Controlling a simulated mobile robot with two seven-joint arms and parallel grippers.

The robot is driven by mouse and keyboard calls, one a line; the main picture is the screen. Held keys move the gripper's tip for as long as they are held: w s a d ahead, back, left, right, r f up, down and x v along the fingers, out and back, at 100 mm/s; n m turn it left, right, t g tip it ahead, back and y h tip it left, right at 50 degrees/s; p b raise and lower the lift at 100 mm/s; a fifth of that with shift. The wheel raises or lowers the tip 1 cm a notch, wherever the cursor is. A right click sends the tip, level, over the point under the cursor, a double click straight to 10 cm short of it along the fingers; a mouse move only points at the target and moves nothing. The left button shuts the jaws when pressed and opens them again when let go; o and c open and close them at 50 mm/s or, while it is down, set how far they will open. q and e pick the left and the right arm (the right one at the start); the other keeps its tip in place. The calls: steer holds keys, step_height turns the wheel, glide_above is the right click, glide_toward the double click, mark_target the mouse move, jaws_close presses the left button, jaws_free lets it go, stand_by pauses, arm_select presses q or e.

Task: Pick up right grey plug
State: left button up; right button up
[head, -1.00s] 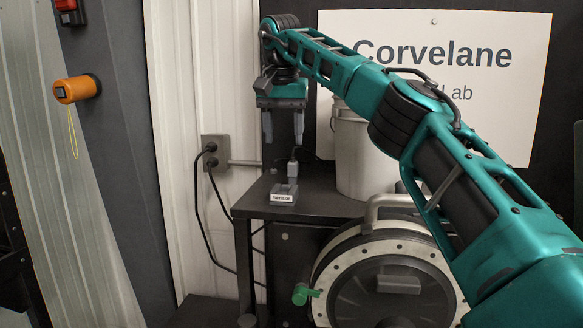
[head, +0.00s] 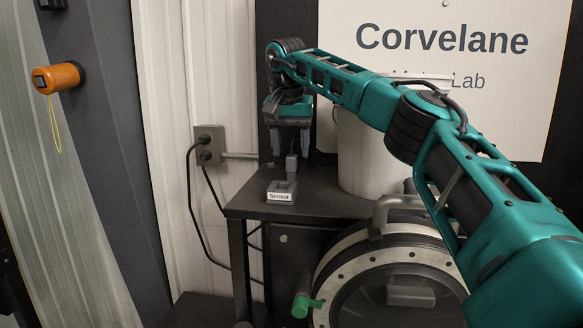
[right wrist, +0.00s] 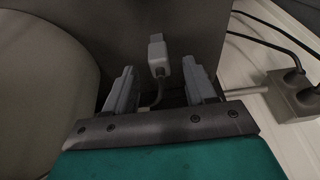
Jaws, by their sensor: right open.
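A small grey plug (head: 291,164) stands upright near the back of a dark table, behind a small grey holder labelled "Sensor" (head: 281,191). The plug also shows in the right wrist view (right wrist: 162,68), with a pale metal tip and a cable curving from its other end. My right gripper (head: 291,153) is open and points down over the plug. Its two grey fingers stand on either side of the plug's line, with gaps. No contact is visible. My left gripper is not in view.
A pale bucket (head: 362,150) stands close to the right of my right gripper. A wall outlet (head: 208,146) with black cables is to the left.

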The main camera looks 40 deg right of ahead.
mark_target(292, 156)
steer(key=x, duration=0.5)
steer(key=shift+d, duration=0.15)
steer(key=shift+c, duration=0.4)
jaws_close()
steer(key=shift+r, duration=0.15)
